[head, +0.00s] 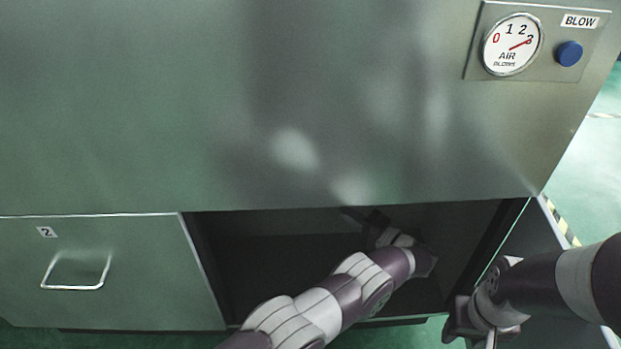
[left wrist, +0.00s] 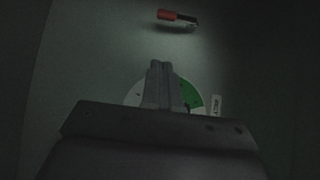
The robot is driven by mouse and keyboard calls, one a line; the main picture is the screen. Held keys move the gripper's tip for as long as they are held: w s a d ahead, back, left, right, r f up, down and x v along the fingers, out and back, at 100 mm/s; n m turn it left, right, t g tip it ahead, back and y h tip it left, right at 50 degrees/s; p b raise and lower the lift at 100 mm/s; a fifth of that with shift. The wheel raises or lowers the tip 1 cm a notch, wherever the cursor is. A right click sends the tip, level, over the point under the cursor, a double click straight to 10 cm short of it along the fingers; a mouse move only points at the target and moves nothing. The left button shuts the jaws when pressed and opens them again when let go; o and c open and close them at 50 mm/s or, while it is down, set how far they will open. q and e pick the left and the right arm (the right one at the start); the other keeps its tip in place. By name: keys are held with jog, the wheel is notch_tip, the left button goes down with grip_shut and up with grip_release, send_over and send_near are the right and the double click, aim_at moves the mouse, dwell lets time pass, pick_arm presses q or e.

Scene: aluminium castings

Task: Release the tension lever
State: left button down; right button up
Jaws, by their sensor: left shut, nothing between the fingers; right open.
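A small lever with a red grip (left wrist: 168,15) and a metallic end shows near the top of the left wrist view, on the dim back wall; it looks like the tension lever. My left gripper (left wrist: 160,68) is shut and empty, below the lever and apart from it in that view. Behind its fingers is a round white and green dial (left wrist: 192,97), partly hidden by them. In the head view my left arm reaches into the dark open compartment, where its gripper (head: 362,216) is hard to make out. My right gripper (head: 470,335) is open and empty outside, at the lower right.
The open compartment (head: 270,222) lies below a large metal panel (head: 200,100). A closed door marked 2 with a handle (head: 72,287) is at its left. An air gauge (head: 512,44) and a blue BLOW button (head: 568,53) are at upper right. A label (left wrist: 215,105) is beside the dial.

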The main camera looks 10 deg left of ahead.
pick_arm(q)
jog(key=s+a+b+x, duration=0.1)
jog(key=s+b+x, duration=0.1)
jog(key=x, duration=1.1)
jog(key=shift+a+b, duration=0.15)
jog(key=shift+b, duration=0.25)
pick_arm(e)
jog(key=shift+w+f, duration=0.2)
jog(key=shift+f, duration=0.5)
jog(key=shift+w+f, duration=0.15)
jog(key=shift+f, duration=0.5)
